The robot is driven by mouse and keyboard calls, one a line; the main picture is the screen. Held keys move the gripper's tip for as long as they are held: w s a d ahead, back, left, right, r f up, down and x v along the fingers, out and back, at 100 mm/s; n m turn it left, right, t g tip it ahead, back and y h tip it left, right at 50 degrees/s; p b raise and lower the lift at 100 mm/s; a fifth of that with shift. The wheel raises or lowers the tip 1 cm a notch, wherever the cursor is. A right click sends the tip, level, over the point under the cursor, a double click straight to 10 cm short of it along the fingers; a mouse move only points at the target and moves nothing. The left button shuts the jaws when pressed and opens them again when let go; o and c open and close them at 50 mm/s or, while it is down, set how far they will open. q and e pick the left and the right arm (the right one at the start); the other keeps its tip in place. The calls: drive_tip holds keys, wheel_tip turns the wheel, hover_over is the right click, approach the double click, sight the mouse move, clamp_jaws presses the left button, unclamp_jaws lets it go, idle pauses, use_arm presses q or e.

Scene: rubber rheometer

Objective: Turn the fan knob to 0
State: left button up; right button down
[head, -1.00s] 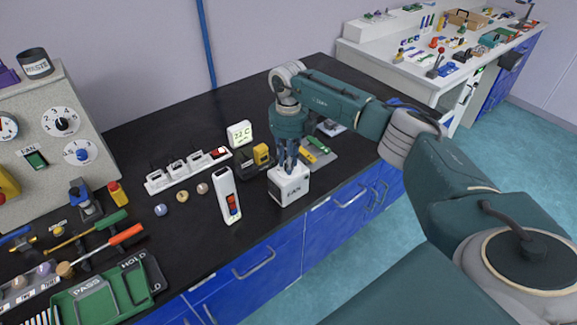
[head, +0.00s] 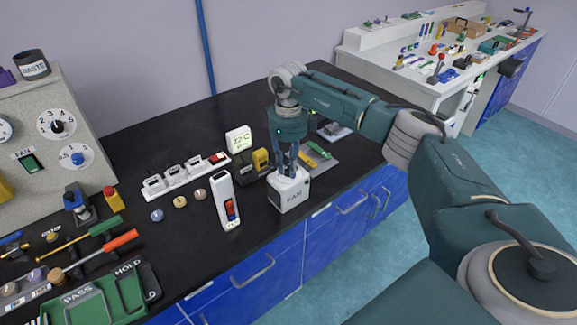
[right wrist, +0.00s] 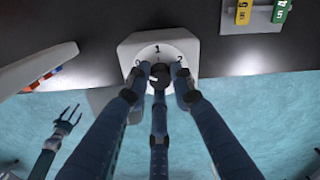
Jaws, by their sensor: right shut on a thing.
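The white fan box (head: 291,197), marked FAN, stands near the front edge of the black bench. My right gripper (head: 287,170) points down at its top. In the right wrist view, the fan box (right wrist: 128,50) has a dial with 0 at left, 1 at the top and 2 at right. The fingers of my right gripper (right wrist: 160,84) are shut around the dark fan knob (right wrist: 160,73) at the dial's middle. They partly hide the knob, and I cannot tell its exact setting. My left gripper (right wrist: 68,115) shows small at left in the right wrist view, with its fingers apart.
A white device with a red switch (head: 225,200) stands just left of the fan box. A power strip (head: 186,174) and a display reading 22 C (head: 239,139) are behind.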

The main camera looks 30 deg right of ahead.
sight(289, 167)
drive_tip(key=shift+w+r, duration=0.1)
drive_tip(key=shift+r, duration=0.05)
drive_tip(key=c, duration=1.5)
unclamp_jaws()
wheel_tip(289, 167, up, 12)
drive_tip(key=shift+f, duration=0.1)
